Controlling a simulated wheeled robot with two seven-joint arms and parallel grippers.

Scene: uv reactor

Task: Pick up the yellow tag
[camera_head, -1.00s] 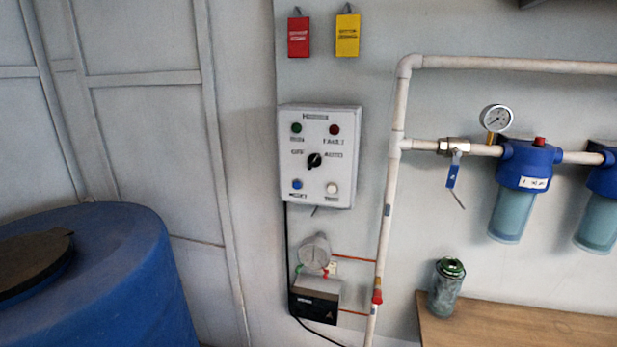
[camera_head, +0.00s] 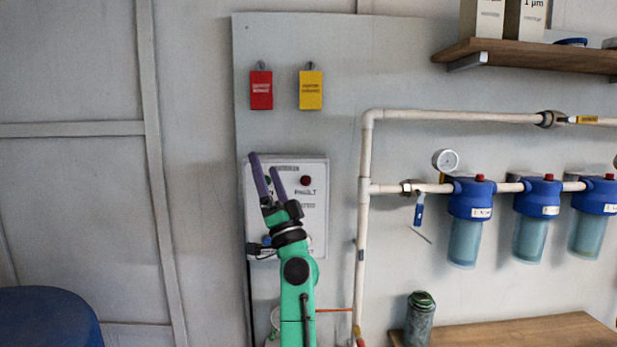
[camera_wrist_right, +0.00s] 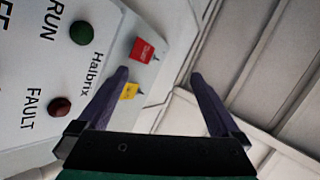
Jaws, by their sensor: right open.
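The yellow tag (camera_head: 311,90) hangs from a hook on the grey wall panel, to the right of a red tag (camera_head: 261,90). In the right wrist view the yellow tag (camera_wrist_right: 129,91) shows small beside the left finger, below the red tag (camera_wrist_right: 142,50). My right gripper (camera_head: 265,162) is open and empty, with purple fingers pointing up. It is in front of the control box, lower than both tags and apart from them. It also shows in the right wrist view (camera_wrist_right: 160,75). My left gripper is not in view.
The control box (camera_head: 315,215) is on the panel behind my right arm. White pipe (camera_head: 366,150) with blue filters (camera_head: 470,195) runs to the right. A shelf (camera_head: 530,55) is at upper right, a wooden bench (camera_head: 530,330) below. The wall around the tags is clear.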

